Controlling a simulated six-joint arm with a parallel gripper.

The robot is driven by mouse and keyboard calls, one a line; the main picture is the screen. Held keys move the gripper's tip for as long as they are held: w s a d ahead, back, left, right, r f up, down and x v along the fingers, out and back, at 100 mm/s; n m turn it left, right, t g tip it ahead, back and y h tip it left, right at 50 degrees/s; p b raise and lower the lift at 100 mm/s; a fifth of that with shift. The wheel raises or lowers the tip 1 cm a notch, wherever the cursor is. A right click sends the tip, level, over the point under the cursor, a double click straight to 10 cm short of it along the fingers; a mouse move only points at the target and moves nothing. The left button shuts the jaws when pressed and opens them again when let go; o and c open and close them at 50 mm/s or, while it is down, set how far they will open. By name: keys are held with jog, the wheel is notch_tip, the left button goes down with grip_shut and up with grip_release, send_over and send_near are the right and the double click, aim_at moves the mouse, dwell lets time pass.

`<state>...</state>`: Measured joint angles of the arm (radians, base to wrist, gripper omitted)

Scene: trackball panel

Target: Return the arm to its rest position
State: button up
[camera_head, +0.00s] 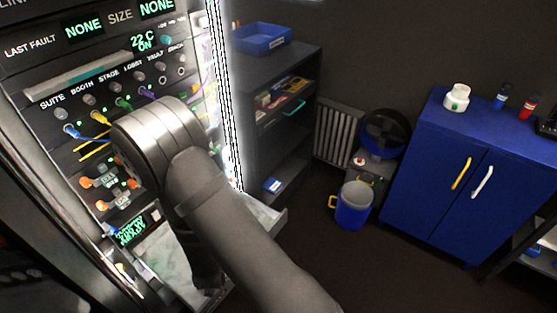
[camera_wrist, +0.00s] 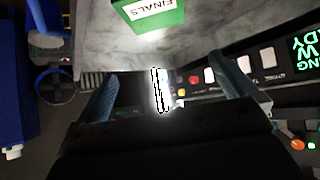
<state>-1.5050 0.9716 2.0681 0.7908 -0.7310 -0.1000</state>
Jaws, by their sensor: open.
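My arm crosses the head view from the bottom edge up to a rounded grey joint in front of the panel (camera_head: 50,100). The arm hides part of the panel's lower middle, and I cannot make out the gripper's fingers there. In the wrist view, my gripper (camera_wrist: 170,95) is open, with one bluish finger at left and one at right. Nothing shows held between the fingers. A green block marked FINALS (camera_wrist: 150,15) lies on a grey shelf (camera_wrist: 200,45) beyond the fingertips, apart from them. The panel's row of buttons shows behind the right finger.
Coloured cables (camera_head: 100,118) plug into the panel beside my arm. A dark shelf unit (camera_head: 275,65) with a blue tray (camera_head: 261,38) stands right of the panel. A blue bucket (camera_head: 354,205) and blue cabinet (camera_head: 455,190) stand farther right. The floor between is clear.

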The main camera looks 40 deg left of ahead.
jog(key=x, duration=1.1)
jog(key=shift+f, duration=0.85)
jog(key=shift+r, duration=0.15)
